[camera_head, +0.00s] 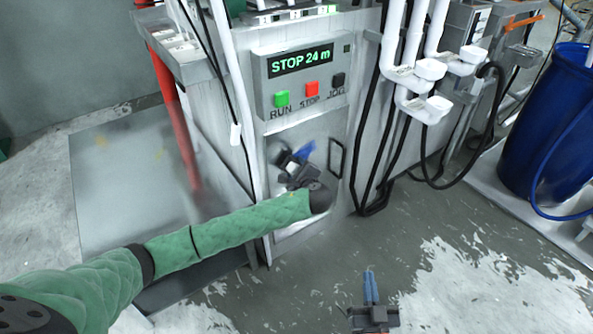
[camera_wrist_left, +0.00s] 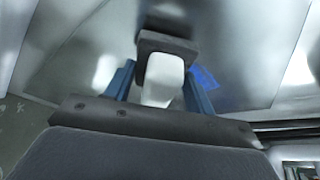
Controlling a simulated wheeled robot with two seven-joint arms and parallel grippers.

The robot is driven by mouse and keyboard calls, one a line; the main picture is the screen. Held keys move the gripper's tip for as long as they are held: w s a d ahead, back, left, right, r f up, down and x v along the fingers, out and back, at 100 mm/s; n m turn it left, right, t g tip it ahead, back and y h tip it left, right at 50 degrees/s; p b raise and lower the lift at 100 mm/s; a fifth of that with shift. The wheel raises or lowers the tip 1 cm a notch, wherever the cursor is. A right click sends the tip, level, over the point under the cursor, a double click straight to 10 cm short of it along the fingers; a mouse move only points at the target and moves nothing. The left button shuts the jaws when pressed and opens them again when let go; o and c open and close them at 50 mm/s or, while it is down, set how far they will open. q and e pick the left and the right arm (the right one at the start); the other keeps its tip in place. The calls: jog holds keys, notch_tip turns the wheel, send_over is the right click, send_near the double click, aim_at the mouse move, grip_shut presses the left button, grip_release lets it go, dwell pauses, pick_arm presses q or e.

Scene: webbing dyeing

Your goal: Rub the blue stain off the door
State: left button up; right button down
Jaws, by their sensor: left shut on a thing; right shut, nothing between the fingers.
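The door (camera_head: 322,130) is a pale metal panel low on the machine, with a dark bar handle (camera_head: 337,158) at its right edge. The blue stain (camera_head: 305,149) is a small smear on it, also visible in the left wrist view (camera_wrist_left: 206,80). My left gripper (camera_head: 289,167) is in front of the door, its blue fingers shut on a scrubber with a white grip (camera_wrist_left: 161,80) and a dark head (camera_wrist_left: 168,43). The scrubber is beside the stain, to its left; I cannot tell whether it touches the door. My right gripper (camera_head: 371,288) is shut and empty, low over the floor.
A control box (camera_head: 300,75) with green, red and black buttons is above the door. White pipes (camera_head: 412,50) and black hoses (camera_head: 376,150) run to its right. A blue barrel (camera_head: 543,130) stands far right. A red post (camera_head: 175,120) is left.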

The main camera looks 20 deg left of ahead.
pick_arm(q)
jog(key=shift+w+a, duration=0.35)
jog(key=shift+a, duration=0.1)
dwell(0.3)
